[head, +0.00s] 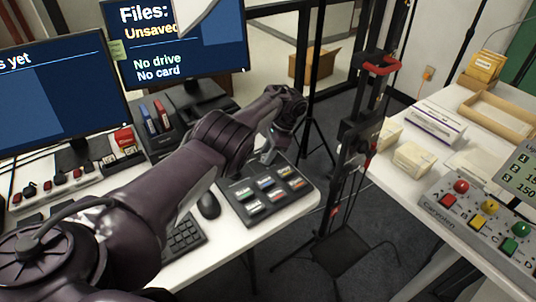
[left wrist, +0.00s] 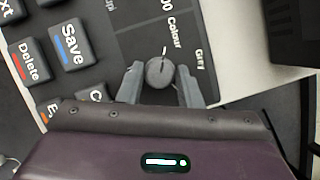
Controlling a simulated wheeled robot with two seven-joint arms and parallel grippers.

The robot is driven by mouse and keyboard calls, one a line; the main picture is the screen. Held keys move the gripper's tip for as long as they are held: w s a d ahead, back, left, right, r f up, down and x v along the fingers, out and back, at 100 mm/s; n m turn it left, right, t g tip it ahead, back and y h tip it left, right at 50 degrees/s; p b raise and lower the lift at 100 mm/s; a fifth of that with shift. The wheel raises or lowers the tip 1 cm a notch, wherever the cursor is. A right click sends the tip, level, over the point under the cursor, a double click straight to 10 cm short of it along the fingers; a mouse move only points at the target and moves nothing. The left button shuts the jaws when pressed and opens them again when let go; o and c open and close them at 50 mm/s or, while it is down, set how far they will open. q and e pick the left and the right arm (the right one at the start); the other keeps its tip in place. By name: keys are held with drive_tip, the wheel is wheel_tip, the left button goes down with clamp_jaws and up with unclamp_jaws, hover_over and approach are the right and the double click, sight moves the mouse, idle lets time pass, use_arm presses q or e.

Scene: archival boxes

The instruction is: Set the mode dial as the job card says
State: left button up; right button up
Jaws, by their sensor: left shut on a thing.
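The mode dial (left wrist: 160,72) is a small round grey knob on a black key panel (left wrist: 110,62), with a white line above it pointing up, near the word "Colour". "Grey" is printed to its right. My left gripper (left wrist: 159,80) has its two grey fingers shut on the dial, one on each side. In the head view my left gripper (head: 268,152) is at the far edge of the key panel (head: 240,208), and the dial is hidden there. I cannot pick out the job card for certain. My right gripper is not in view.
Keys marked "Save" (left wrist: 70,44) and "Delete" (left wrist: 31,62) lie left of the dial. A mouse (head: 208,205) and keyboard (head: 183,238) are beside the panel. A monitor (head: 180,45) reads "Unsaved", "No drive", "No card". A button box (head: 485,218) stands on the right table.

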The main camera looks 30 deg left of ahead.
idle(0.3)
use_arm(q)
drive_tip(key=o, duration=1)
drive_tip(key=shift+c, duration=0.2)
drive_tip(key=v, duration=0.8)
drive_tip(key=shift+s+f, duration=0.1)
